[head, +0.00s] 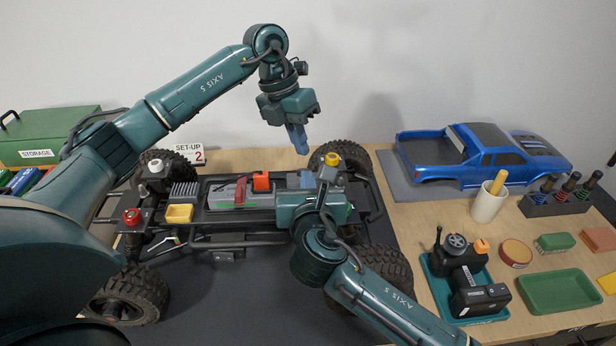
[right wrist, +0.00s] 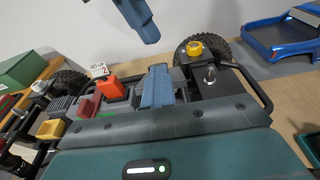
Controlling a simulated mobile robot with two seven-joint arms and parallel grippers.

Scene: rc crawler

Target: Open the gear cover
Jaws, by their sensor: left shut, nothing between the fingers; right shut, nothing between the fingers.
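The RC crawler chassis (head: 222,216) stands on a dark mat, its body shell off. A red upright part (head: 240,191) and an orange block (head: 261,182) sit on its middle; they also show in the right wrist view as the red part (right wrist: 88,107) and orange block (right wrist: 112,90). I cannot tell which part is the gear cover. My left gripper (head: 299,142) is shut and empty, pointing down above the chassis's far side. My right gripper (head: 308,180) is shut and empty, low over the chassis's right end, right of the orange block. My right arm hides part of that end.
A yellow cup (head: 179,213) sits on the chassis. The blue truck body (head: 485,157) lies at the back right. A teal tray (head: 433,284), a white cup (head: 488,205) and a green tray (head: 556,292) stand on the right. A green storage box (head: 50,133) is at the left.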

